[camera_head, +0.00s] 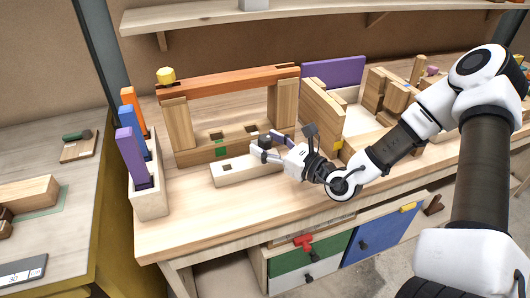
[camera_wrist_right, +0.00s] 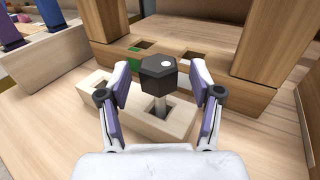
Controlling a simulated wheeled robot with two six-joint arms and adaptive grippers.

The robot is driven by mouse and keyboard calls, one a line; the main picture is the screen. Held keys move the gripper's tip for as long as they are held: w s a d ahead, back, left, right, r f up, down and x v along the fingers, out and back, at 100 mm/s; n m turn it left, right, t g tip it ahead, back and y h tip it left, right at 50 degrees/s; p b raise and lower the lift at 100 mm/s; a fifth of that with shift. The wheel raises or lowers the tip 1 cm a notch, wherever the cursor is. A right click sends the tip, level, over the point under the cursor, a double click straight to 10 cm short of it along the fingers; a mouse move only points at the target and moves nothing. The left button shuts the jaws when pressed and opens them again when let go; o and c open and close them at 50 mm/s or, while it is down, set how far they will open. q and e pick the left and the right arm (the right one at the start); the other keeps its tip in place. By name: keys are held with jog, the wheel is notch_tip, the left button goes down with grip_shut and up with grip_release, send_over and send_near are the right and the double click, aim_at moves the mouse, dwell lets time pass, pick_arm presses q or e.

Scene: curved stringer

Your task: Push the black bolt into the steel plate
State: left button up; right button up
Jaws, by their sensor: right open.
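The black bolt (camera_wrist_right: 157,72) has a dark hexagonal head and a grey shank. It stands upright over the pale block (camera_wrist_right: 178,128), its shank reaching down to a hole; how deep it sits cannot be told. No steel-looking plate can be made out; the block looks like pale wood. My right gripper (camera_wrist_right: 168,84) is open, its purple-padded fingers on either side of the bolt, with gaps to both sides of the head. In the head view, the right gripper (camera_head: 262,150) is over the right part of the pale block (camera_head: 230,174). My left gripper is not in view.
Behind the block stands a wooden frame with an orange-brown top beam (camera_head: 230,82) and a slotted base. A holder (camera_head: 150,192) with coloured pieces stands left. Wooden boards (camera_head: 322,112) stand right. The table front (camera_head: 215,222) is clear.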

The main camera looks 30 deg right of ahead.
jog(key=shift+w+a, duration=0.25)
jog(key=shift+w, duration=0.25)
jog(key=shift+s, duration=0.1)
jog(key=shift+d, duration=0.1)
grip_shut()
jog(key=shift+r, duration=0.1)
